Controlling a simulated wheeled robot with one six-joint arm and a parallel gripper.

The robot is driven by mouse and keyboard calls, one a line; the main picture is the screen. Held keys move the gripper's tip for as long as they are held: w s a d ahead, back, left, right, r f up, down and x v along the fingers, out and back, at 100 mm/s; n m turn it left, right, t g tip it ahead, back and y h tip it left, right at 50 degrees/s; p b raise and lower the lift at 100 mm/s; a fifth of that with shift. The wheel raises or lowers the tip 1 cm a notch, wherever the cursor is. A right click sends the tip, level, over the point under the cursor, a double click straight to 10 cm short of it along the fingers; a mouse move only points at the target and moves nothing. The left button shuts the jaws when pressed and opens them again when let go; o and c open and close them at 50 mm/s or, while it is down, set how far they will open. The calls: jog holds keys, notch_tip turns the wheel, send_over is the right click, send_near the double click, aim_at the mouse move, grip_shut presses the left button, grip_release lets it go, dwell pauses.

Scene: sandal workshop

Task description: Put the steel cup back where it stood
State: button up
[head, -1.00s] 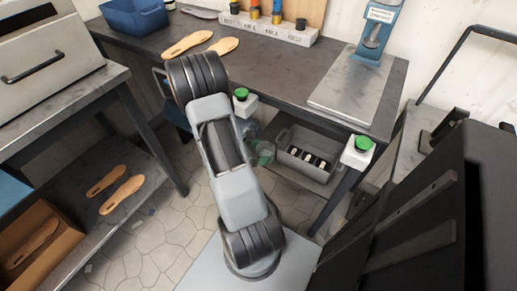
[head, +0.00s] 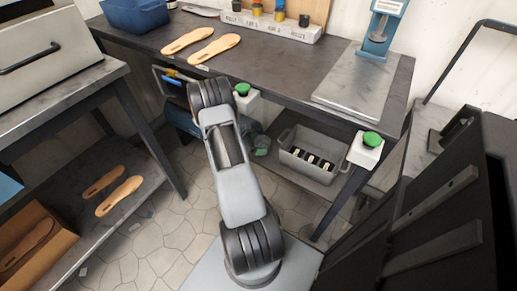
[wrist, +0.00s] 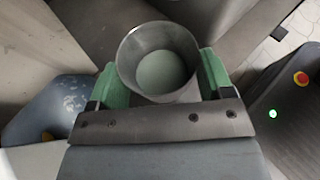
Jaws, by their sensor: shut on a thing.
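The steel cup (wrist: 158,87) is in my gripper in the wrist view, its round mouth facing the camera. A pale grey-green disc shows inside it; I cannot tell whether that is its bottom or contents. My gripper (wrist: 158,90) is shut on the cup, with one green finger pad on each side of it. In the head view my arm covers the cup and most of the gripper. I cannot tell from there what the cup is above.
The dark workbench (head: 290,60) holds insoles (head: 214,50), a blue bin (head: 135,14), a row of pots (head: 270,14) and a blue press (head: 380,30) on a steel plate. Below are a grey crate (head: 312,158) and green buttons (head: 372,139). A dark cabinet (head: 440,215) stands close at right.

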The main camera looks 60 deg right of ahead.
jog(key=shift+f, duration=1.1)
jog(key=shift+f+b, duration=0.1)
jog(key=shift+b, duration=0.25)
jog(key=o, duration=1)
